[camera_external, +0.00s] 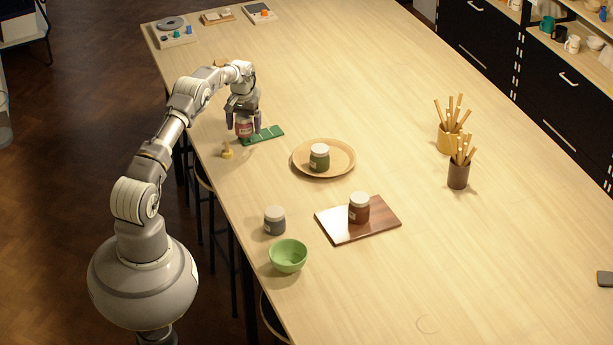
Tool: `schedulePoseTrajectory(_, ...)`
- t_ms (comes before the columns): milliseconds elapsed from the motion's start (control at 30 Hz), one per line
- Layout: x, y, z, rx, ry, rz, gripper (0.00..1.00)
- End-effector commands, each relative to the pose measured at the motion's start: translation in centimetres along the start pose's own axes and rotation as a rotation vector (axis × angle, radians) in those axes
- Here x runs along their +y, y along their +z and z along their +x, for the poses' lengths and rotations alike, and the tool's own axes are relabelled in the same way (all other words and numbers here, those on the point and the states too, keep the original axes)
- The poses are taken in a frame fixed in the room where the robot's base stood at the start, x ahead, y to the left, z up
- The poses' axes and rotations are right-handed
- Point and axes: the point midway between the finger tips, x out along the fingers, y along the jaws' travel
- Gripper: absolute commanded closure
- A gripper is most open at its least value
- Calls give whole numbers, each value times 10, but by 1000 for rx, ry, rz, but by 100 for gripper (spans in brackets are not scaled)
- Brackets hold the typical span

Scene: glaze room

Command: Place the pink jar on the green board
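The pink jar (244,128), with a pale label, is between the fingers of my gripper (243,122), near the table's left edge. My gripper points down and appears closed around the jar. The green board (268,134) is a flat strip with pale lines, lying on the table just right of the jar. The jar is at or above the board's left end. I cannot tell whether its base touches the board or the table.
A small yellow item (227,153) stands close by, in front of the jar. A round tray (343,170) holds a green jar (319,158). Farther forward are a grey jar (274,221), a green bowl (288,256) and a brown jar (359,209) on a wooden board (383,221).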

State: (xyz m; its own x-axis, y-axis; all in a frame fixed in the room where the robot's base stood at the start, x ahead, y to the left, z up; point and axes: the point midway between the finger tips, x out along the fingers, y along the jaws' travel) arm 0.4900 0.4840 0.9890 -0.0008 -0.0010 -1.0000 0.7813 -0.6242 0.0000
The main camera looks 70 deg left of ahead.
Motion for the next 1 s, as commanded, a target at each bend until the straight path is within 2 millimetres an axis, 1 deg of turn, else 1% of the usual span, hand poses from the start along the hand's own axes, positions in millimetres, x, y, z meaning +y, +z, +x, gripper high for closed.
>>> schedulePoseTrajectory(167,0,0,0,0,0,0,6)
schedulePoseTrajectory(267,0,0,-4,1,0,0,6)
schedulePoseTrajectory(367,0,0,-19,2,0,0,6)
schedulePoseTrajectory(467,0,0,-41,2,0,0,6)
schedulePoseTrajectory(600,0,-1,-76,4,-1,0,6)
schedulePoseTrajectory(733,0,0,-102,2,0,-1,6)
schedulePoseTrajectory(833,0,0,-115,2,0,-1,6)
schedulePoseTrajectory(1000,0,0,-123,-1,0,0,6)
